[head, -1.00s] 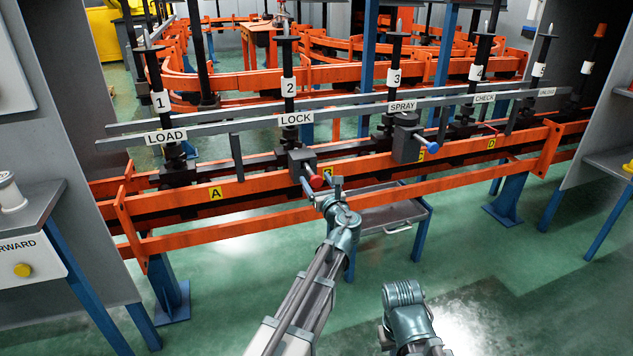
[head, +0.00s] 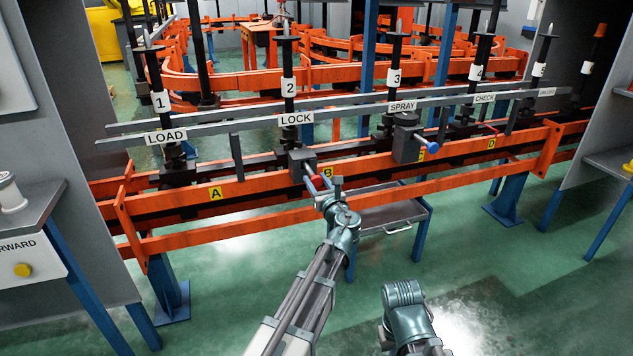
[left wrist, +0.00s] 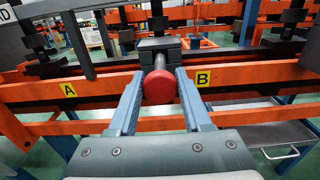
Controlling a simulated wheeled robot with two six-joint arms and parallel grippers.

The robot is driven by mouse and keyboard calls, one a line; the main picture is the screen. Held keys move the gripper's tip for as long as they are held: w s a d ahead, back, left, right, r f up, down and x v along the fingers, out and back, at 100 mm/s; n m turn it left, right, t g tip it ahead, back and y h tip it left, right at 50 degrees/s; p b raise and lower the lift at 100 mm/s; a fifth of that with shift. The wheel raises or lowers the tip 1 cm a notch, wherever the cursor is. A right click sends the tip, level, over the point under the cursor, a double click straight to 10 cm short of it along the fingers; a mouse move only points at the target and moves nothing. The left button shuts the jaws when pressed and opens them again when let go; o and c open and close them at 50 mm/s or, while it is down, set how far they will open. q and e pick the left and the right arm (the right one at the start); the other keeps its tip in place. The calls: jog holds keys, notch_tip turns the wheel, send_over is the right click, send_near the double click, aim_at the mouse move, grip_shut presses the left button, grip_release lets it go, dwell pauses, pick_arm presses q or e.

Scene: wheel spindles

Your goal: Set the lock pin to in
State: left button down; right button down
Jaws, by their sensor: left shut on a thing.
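The lock pin shows as a red round knob (head: 312,183) on a short grey rod. It sticks out of a dark block (head: 302,160) under the LOCK sign (head: 296,119). In the left wrist view the red knob (left wrist: 161,88) faces me, with the rod behind it running into the block. My left gripper (head: 320,182) is at the knob, with its blue fingers (left wrist: 160,86) on either side, shut on it. How deep the rod sits in the block is hard to tell. My right arm shows at the lower middle; its gripper does not show.
Orange rails (head: 240,192) run across in front of the block, with yellow A (head: 215,194) and B (head: 328,172) labels. A similar block with a blue knob (head: 431,148) is at SPRAY. A grey tray (head: 388,216) stands below right. The near floor is clear.

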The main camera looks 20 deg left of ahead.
aim_at(313, 173)
dwell(0.9)
pick_arm(q)
jog(key=x, duration=0.3)
jog(key=shift+w+a, duration=0.1)
jog(key=shift+w, duration=0.15)
jog(key=shift+c, duration=1.8)
grip_release()
jog(key=v, duration=1.3)
jog(key=shift+s+d, duration=0.25)
jog(key=shift+s, duration=0.1)
